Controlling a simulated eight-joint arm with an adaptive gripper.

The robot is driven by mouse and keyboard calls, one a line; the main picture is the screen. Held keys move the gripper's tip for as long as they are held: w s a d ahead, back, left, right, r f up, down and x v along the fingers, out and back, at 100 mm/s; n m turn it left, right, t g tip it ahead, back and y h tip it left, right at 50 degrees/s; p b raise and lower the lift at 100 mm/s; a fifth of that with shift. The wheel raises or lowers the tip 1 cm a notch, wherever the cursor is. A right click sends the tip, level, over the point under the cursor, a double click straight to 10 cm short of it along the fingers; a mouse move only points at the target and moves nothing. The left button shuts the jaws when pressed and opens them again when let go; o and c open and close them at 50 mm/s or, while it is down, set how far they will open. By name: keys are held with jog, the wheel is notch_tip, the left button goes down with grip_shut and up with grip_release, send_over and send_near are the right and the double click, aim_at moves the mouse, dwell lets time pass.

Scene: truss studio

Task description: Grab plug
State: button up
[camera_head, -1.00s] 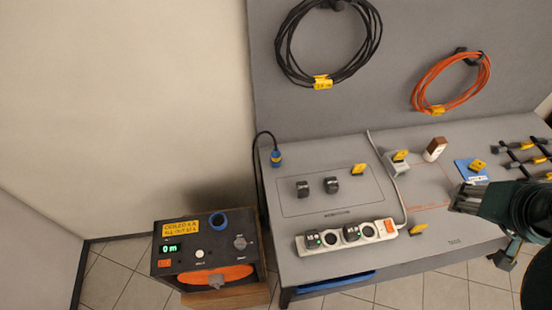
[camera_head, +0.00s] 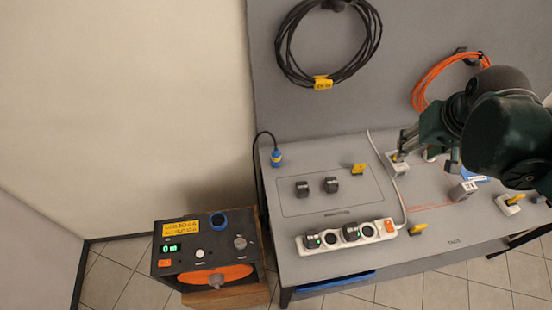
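Two black plugs lie loose inside the outlined area of the grey bench, a left one (camera_head: 302,188) and a right one (camera_head: 331,185). Two more dark plugs sit in the white power strip (camera_head: 377,231), one at its left (camera_head: 312,240) and one near its middle (camera_head: 350,232). A blue plug-like connector (camera_head: 276,158) is at the bench's left edge on a black cable. My gripper (camera_head: 430,154) is over the right half of the bench, fingers spread, right of the loose plugs. A small pale object shows partly between the fingers. I cannot tell whether they touch it.
A grey box (camera_head: 463,190) and another yellow-tagged piece (camera_head: 510,204) lie right. A black cable coil (camera_head: 325,80) hangs behind.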

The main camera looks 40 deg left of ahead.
jog(key=w+a+f+n+g, duration=0.1)
jog(key=w+a+f+n, duration=0.2)
jog(key=a, duration=0.8)
jog(key=n+g+h, duration=0.2)
jog(key=n+g, duration=0.1)
jog(key=n, duration=0.1)
send_near(276, 150)
jog(key=f, duration=0.6)
jog(key=shift+w+d, duration=0.25)
jog(key=shift+d, duration=0.15)
jog(key=shift+s+a+f, duration=0.25)
jog(key=shift+a+f, duration=0.05)
jog(key=shift+f, duration=0.05)
jog(key=shift+f, duration=0.1)
jog(key=shift+f, duration=1.2)
jog(key=shift+f, duration=0.15)
jog(key=shift+w+d+f+p, duration=0.1)
jog(key=shift+f+p, duration=0.3)
jog(key=shift+f, duration=2.05)
